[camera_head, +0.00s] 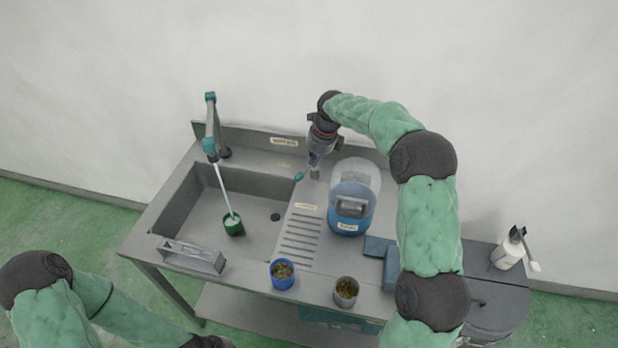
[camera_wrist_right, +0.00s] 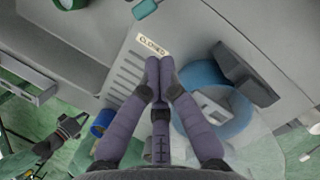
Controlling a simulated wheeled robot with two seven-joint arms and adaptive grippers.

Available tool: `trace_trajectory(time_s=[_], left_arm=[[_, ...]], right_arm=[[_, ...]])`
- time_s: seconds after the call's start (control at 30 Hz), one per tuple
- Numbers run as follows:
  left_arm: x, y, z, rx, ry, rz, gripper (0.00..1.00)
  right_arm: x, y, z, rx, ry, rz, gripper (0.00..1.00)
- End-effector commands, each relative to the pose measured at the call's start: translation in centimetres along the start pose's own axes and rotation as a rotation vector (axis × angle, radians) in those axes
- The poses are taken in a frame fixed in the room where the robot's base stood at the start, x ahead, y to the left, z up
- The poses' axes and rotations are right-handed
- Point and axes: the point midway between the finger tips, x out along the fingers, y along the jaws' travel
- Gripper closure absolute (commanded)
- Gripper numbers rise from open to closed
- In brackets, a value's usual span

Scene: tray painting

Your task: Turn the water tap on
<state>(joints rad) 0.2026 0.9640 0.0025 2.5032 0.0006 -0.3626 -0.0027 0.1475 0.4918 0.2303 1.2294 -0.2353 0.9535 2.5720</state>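The water tap (camera_head: 211,125) stands at the back left of the sink, with a teal head. A thin pale stream runs from it down to a green cup (camera_head: 234,226) in the basin. A teal-tipped lever (camera_head: 299,176) sits on a grey post right of the basin; its teal end shows in the wrist view (camera_wrist_right: 145,9). My right gripper (camera_head: 316,160) points down above the lever's post, its fingertips together (camera_wrist_right: 160,62), with nothing visible between them. Whether it touches the lever is unclear. My left gripper (camera_head: 208,342) is at the bottom edge, mostly cut off.
A blue-and-clear container (camera_head: 346,222) stands close to the right gripper. A blue cup (camera_head: 283,282) and a grey cup (camera_head: 346,296) hold brownish contents at the front edge. A grey holder (camera_head: 192,256) sits at front left. A white bottle (camera_head: 508,253) is far right.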

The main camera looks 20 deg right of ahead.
Motion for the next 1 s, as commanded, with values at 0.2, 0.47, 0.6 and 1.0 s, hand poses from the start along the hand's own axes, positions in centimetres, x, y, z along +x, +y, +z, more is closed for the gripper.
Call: trace_trajectory(time_s=[0.2,0.47,0.6,1.0], left_arm=[[0.4,-0.2,0.0,0.0,0.0,0.0,1.0],[1.2,-0.5,-0.1,0.0,0.0,0.0,1.0],[1.6,-0.6,-0.1,0.0,0.0,0.0,1.0],[1.9,-0.7,-0.1,0.0,0.0,0.0,1.0]], right_arm=[[1.7,0.0,-0.1,0.0,0.001,0.0,1.0],[6.1,0.0,-0.1,0.0,0.002,0.001,1.0],[8.2,0.0,-0.1,0.0,0.002,0.001,1.0],[10.1,0.0,0.0,0.0,-0.001,-0.001,1.0]])
